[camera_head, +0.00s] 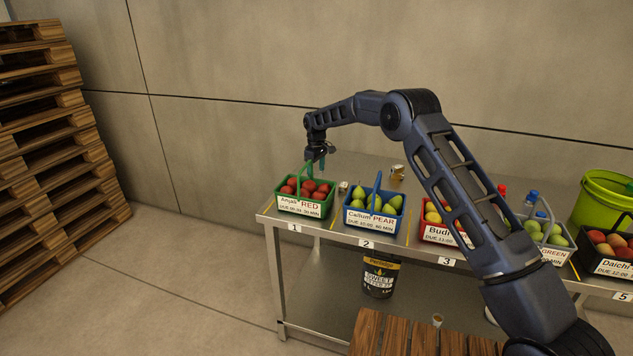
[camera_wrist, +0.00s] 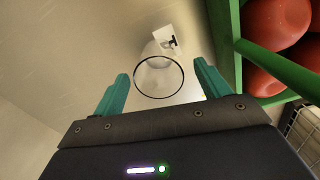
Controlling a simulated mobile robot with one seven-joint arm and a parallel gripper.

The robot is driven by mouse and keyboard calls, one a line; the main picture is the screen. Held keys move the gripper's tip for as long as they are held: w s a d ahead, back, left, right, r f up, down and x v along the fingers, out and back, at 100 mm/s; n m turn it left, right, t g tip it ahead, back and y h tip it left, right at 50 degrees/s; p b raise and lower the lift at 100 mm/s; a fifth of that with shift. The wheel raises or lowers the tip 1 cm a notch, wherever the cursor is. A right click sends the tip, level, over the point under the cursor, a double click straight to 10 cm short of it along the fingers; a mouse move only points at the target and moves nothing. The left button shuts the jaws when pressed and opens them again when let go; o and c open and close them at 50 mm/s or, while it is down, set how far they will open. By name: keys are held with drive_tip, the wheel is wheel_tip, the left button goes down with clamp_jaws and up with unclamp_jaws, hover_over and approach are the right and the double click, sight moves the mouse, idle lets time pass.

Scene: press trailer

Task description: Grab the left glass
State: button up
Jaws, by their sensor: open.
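A clear glass (camera_wrist: 158,77) with a dark round rim shows in the wrist view, ahead of my gripper (camera_wrist: 162,88) and between the lines of its two teal fingers. The fingers are spread, with nothing held; I cannot tell the exact gap to the glass. In the head view my gripper (camera_head: 321,160) hangs pointing down over the table, just behind the green basket. The glass below it is not clearly visible there, probably hidden by the basket. A small glass-like item (camera_head: 343,187) stands between the green and blue baskets.
The green basket (camera_wrist: 236,60) of red fruit is close beside my gripper on the right in the wrist view. A blue basket (camera_head: 374,216) of pears and a small jar (camera_head: 397,172) stand farther right. A white card (camera_wrist: 166,38) lies beyond the glass.

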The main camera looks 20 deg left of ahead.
drive_tip(key=shift+f, duration=1.55)
drive_tip(key=c, duration=1.1)
drive_tip(key=shift+w+r, duration=0.1)
drive_tip(key=shift+r, duration=0.05)
